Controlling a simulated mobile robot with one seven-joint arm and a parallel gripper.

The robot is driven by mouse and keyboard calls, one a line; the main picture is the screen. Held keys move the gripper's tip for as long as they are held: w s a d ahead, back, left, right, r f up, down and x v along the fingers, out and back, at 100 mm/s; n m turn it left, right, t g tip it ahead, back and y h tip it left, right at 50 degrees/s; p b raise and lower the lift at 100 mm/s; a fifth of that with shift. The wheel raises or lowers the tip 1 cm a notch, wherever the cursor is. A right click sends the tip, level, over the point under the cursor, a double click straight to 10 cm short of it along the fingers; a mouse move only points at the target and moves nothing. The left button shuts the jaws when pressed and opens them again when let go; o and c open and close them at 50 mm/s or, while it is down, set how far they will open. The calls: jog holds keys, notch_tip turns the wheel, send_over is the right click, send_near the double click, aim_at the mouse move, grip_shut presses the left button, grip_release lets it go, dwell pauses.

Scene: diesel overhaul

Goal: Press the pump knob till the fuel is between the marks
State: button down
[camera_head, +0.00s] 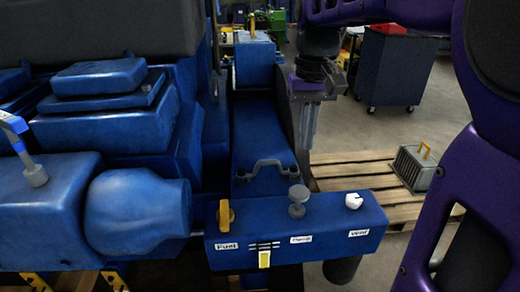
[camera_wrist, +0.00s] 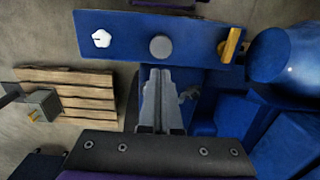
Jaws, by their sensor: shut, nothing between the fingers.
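The blue fuel box (camera_head: 335,222) carries a grey round pump knob (camera_head: 298,198) in its middle, above a label that seems to read Pump. A yellow fuel handle (camera_head: 225,214) stands at its left and a white vent knob (camera_head: 353,201) at its right. A small gauge (camera_head: 264,258) on the front shows yellow below dark marks; the exact level is too small to tell. My gripper (camera_head: 307,145) is shut and empty, pointing down, behind and above the pump knob. In the wrist view the fingertips (camera_wrist: 160,72) appear just below the pump knob (camera_wrist: 161,47), apart from it.
The blue engine (camera_head: 110,125) fills the left. A bent grey bracket (camera_head: 265,170) stands behind the box. A wooden pallet (camera_head: 350,172) with a grey crate-like part (camera_head: 415,168) lies on the right. A dark cabinet (camera_head: 395,68) stands farther back.

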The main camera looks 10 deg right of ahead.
aim_at(298, 192)
jog(key=r+b, duration=0.1)
jog(key=a+r+b, duration=0.1)
jog(key=r, duration=0.1)
jog(key=shift+s, duration=0.1)
jog(key=shift+f, duration=0.15)
notch_tip(298, 192, down, 14)
jog(key=b, duration=0.3)
jog(key=shift+s+d, duration=0.1)
jog(key=shift+d, duration=0.05)
dwell(0.3)
jog(key=shift+s+f+b, duration=0.1)
jog(key=shift+f+b, duration=0.8)
jog(key=shift+f, duration=0.85)
